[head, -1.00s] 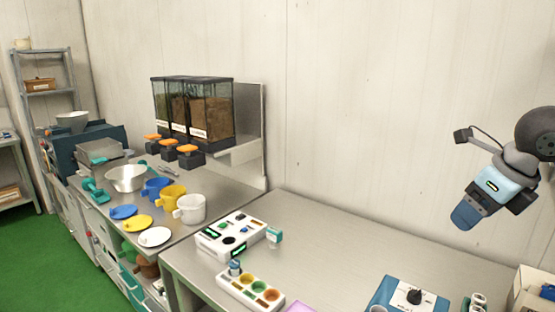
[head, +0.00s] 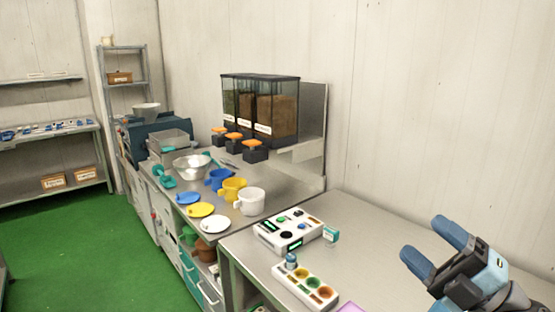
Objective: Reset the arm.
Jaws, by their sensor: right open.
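My right gripper (head: 434,250) is at the lower right of the head view, above the steel table (head: 375,235). Its two blue fingers are spread apart and nothing is between them. The arm behind it runs out of the picture at the bottom right corner. My left gripper and left arm do not show.
A white button panel (head: 289,230) and a white tray with coloured cups (head: 305,287) lie on the table left of the gripper. Mugs, including a white one (head: 251,201), plates, a metal bowl (head: 192,167) and dispensers (head: 262,107) stand on the farther counter. Green floor (head: 75,245) is clear at left.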

